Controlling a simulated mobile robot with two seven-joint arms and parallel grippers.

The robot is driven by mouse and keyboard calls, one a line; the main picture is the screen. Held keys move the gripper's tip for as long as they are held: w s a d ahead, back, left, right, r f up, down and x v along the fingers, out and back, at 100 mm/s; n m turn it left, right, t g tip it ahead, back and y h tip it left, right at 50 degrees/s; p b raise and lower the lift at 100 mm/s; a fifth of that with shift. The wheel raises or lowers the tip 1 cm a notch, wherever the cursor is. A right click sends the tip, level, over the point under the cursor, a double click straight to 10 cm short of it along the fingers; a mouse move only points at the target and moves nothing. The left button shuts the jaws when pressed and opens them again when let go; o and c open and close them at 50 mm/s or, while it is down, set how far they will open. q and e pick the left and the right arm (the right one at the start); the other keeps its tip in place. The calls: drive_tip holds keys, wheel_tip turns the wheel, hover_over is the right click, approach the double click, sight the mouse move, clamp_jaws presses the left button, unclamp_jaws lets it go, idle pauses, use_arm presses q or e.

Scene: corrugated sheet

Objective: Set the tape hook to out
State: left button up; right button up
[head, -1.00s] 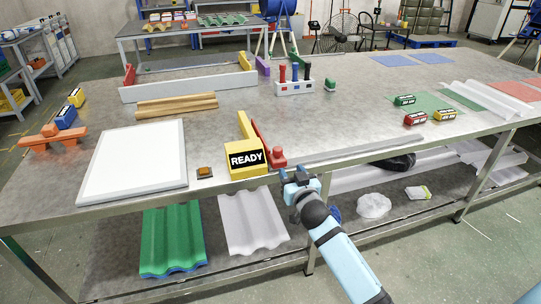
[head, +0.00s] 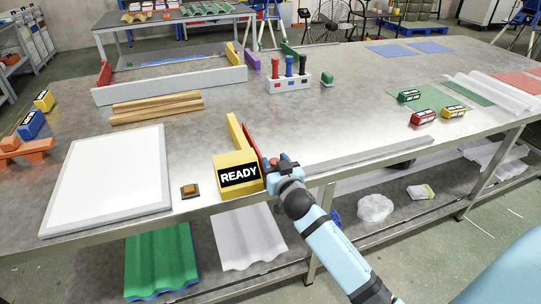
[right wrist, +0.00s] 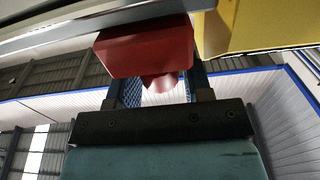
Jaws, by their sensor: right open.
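The yellow READY block (head: 237,174) sits at the table's front edge, with a yellow strip running back from it. A red bar (head: 252,139) runs beside that strip, and its front end is mostly hidden by my right gripper (head: 278,164). I cannot tell for sure which part is the tape hook. In the right wrist view, a red block (right wrist: 147,47) with a small red knob below it is in front of my right gripper. The fingers are open on either side of the knob; contact is unclear. A yellow part (right wrist: 262,25) is close on the right. My left gripper is not in view.
A white board (head: 108,180) and a small orange-topped button box (head: 190,190) lie to the left. A long grey strip (head: 370,152) runs along the front edge to the right. A white tool holder (head: 289,83) stands farther back. The middle of the table is clear.

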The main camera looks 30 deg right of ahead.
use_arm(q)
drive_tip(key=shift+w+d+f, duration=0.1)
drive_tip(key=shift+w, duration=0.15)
use_arm(e)
drive_tip(key=shift+w, duration=0.25)
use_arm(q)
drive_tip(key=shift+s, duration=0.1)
